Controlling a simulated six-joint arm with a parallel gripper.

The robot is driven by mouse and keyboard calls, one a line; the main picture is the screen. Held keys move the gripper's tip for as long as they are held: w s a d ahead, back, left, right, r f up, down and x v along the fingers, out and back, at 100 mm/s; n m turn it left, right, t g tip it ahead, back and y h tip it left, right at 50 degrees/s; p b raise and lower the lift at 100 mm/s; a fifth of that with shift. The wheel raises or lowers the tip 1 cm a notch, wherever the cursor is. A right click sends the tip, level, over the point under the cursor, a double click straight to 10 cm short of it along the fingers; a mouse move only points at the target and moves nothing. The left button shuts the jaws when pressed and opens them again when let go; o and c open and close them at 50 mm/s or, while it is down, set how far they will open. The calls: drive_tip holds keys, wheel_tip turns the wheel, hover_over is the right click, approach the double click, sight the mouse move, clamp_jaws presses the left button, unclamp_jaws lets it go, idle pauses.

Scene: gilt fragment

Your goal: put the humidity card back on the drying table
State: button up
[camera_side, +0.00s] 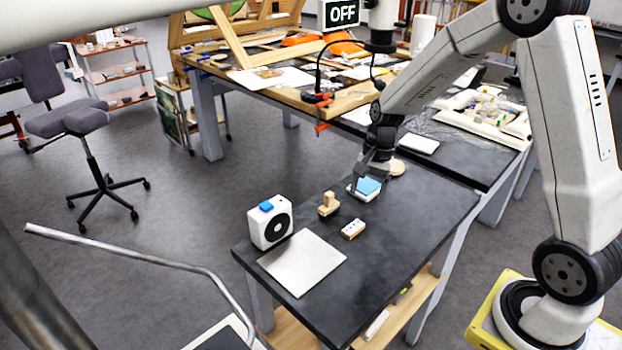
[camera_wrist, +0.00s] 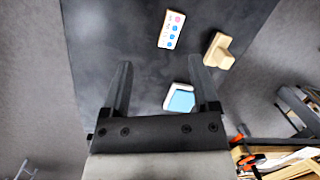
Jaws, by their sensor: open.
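The humidity card (camera_side: 353,229) appears to be the small pale piece with a row of pink and blue dots. It lies flat on the dark table (camera_side: 405,220), and it also shows at the top of the wrist view (camera_wrist: 171,29), beyond my fingertips. My gripper (camera_side: 366,182) is open and points down over the far part of this table, by a white tray with a blue pad (camera_side: 368,186). In the wrist view, my two fingers (camera_wrist: 162,62) stand wide apart with nothing held. The blue pad (camera_wrist: 181,100) shows between them, close to the right finger.
A wooden block (camera_side: 328,204) stands near the card, also in the wrist view (camera_wrist: 218,50). A white fan box (camera_side: 270,222) and a flat pale board (camera_side: 301,262) occupy the near left. A white tray of small items (camera_side: 480,112) sits behind. The table's right side is clear.

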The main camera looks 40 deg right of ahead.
drive_tip(key=s+a+r+n+t+h, duration=0.1)
drive_tip(key=s+a+n+t+h, duration=0.1)
drive_tip(key=s+a+n, duration=0.7)
drive_tip(key=shift+s+r+n, duration=0.2)
drive_tip(key=shift+s+n, duration=1)
drive_tip(key=shift+n, duration=1)
